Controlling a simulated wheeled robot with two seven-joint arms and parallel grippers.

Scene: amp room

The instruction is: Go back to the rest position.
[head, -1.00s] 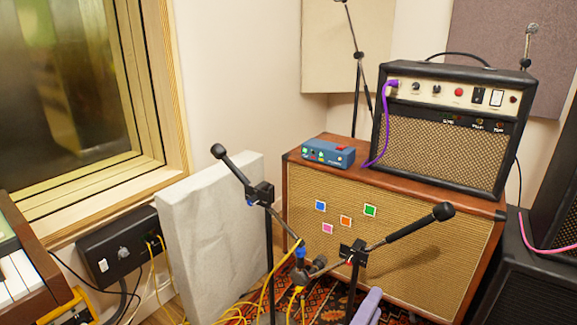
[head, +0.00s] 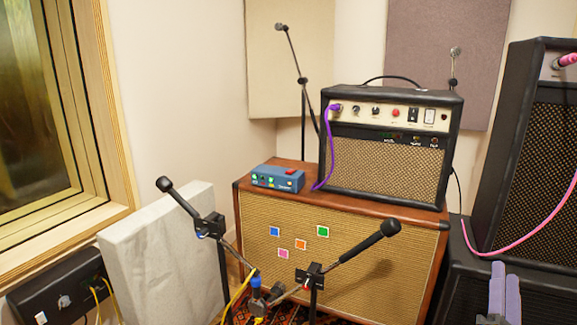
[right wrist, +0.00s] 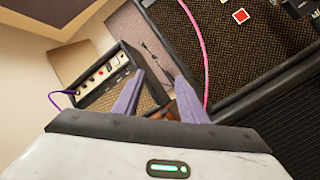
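My right gripper (head: 505,273) shows at the lower right of the head view, its two purple fingers pointing up in front of the black cabinet. In the right wrist view the same gripper (right wrist: 159,76) has its fingertips apart, with nothing seen between them. It is clear of the amps as far as I can see. My left gripper is in neither current view.
A small amp (head: 388,150) and a blue pedal box (head: 277,179) stand on a wooden speaker cabinet (head: 405,262). Microphone stands (head: 225,262) are in front of it. A tall black amp (head: 492,185) with a pink cable (head: 535,232) stands at right.

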